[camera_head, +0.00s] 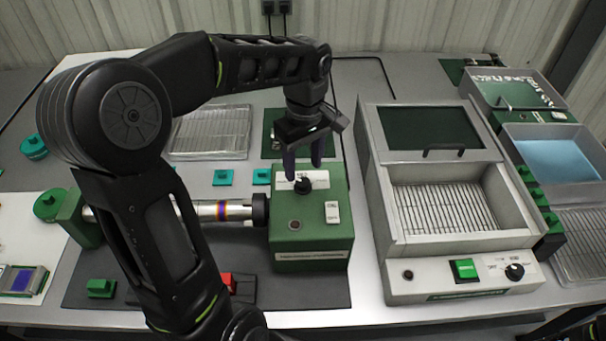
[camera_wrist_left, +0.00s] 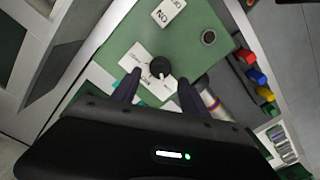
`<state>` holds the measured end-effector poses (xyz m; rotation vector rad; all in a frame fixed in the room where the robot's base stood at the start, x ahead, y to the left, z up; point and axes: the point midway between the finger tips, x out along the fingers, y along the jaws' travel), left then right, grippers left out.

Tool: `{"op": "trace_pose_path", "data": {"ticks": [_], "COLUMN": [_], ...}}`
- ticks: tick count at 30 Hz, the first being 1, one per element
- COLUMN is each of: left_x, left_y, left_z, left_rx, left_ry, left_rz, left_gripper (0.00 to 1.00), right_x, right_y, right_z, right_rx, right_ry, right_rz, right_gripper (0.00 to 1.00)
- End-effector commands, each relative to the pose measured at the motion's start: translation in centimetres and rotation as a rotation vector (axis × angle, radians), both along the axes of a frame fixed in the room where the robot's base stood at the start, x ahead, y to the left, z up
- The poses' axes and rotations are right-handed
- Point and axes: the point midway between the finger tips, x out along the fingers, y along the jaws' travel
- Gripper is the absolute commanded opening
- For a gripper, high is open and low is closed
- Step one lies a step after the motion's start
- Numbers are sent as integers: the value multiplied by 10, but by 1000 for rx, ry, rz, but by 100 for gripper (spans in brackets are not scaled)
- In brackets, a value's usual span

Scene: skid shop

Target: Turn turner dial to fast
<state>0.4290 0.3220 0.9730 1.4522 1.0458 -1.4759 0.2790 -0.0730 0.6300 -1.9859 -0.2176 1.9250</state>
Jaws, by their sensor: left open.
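The turner is a green box (camera_head: 313,236) on a dark mat, with a metal shaft (camera_head: 222,211) reaching out to its left. Its black dial (camera_head: 303,185) sits on a white label plate on the box's top. My left gripper (camera_head: 303,166) is open and points down, just behind and above the dial. In the left wrist view the dial (camera_wrist_left: 159,66) shows ahead of and between the two fingertips (camera_wrist_left: 157,88), with no clear contact. The lettering on the plate is too small to read.
A white switch (camera_head: 332,212) and a round dark button (camera_head: 295,225) are on the same box. A grey oven-like machine (camera_head: 440,190) with its own knob stands to the right. Small teal and green blocks and a wire rack (camera_head: 210,133) lie to the left.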

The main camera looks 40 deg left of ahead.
Motion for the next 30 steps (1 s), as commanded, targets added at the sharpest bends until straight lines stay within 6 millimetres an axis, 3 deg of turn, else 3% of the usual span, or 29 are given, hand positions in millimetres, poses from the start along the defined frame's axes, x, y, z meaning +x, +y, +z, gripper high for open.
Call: {"op": "trace_pose_path", "data": {"ticks": [8,18,30], "left_x": [-2,-1,-1], "left_y": [0,0,0], "left_z": [-37,-42,-41], "left_rx": [-1,0,0], "left_ry": [3,0,0], "left_rz": [1,1,0], "left_gripper": [52,52,20], "right_x": [0,0,0], "right_y": [0,0,0], "right_z": [3,3,3], "right_rx": [0,0,0], "right_ry": [0,1,1], "right_rz": [0,0,0], "right_gripper": [36,36,36]}}
